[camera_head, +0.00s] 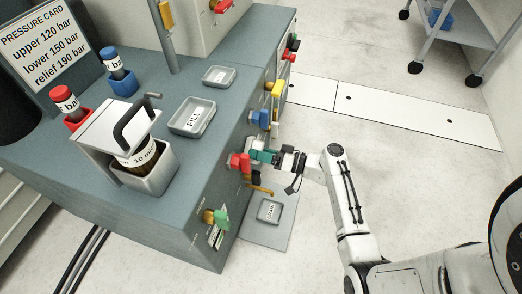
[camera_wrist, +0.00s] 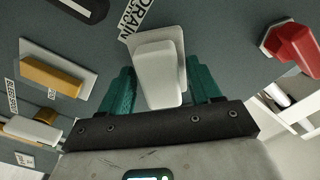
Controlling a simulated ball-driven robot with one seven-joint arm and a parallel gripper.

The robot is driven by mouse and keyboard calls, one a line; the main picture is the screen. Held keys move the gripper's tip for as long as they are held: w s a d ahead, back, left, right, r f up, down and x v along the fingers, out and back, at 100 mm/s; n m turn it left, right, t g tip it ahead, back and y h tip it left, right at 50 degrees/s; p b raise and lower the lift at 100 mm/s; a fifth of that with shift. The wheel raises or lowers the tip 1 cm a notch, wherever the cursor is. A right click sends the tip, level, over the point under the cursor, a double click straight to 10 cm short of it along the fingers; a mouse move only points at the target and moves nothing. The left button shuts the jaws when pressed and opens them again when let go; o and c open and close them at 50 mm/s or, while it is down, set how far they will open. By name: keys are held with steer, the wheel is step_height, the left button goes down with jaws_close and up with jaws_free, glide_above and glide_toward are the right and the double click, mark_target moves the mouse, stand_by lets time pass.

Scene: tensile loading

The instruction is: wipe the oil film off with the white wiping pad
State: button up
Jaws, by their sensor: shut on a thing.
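The white wiping pad (camera_wrist: 158,72) is between the two teal fingers of my gripper (camera_wrist: 162,88) in the wrist view. It has a block-shaped grip and a wider flat plate at its far end. The plate faces the grey cabinet panel (camera_wrist: 215,35), close to a DRAIN label (camera_wrist: 133,20); I cannot tell whether it touches. I cannot make out an oil film; any part behind the pad is hidden.
In the wrist view, a red fitting (camera_wrist: 294,44) is to the right and a yellow bar (camera_wrist: 52,74) to the left. In the head view, several coloured fittings line the cabinet front, with a DRAIN tray (camera_head: 269,211) below. Open floor (camera_head: 330,75) is to the right.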

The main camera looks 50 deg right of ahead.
steer(key=shift+v, duration=3)
steer(key=shift+s, duration=0.15)
steer(key=v, duration=0.2)
steer(key=shift+s+d, duration=0.25)
steer(key=shift+s, duration=0.1)
steer(key=r+x, duration=0.1)
steer(key=x, duration=0.6)
steer(key=shift+r, duration=0.2)
steer(key=shift+a, duration=0.1)
steer(key=shift+x, duration=1.1)
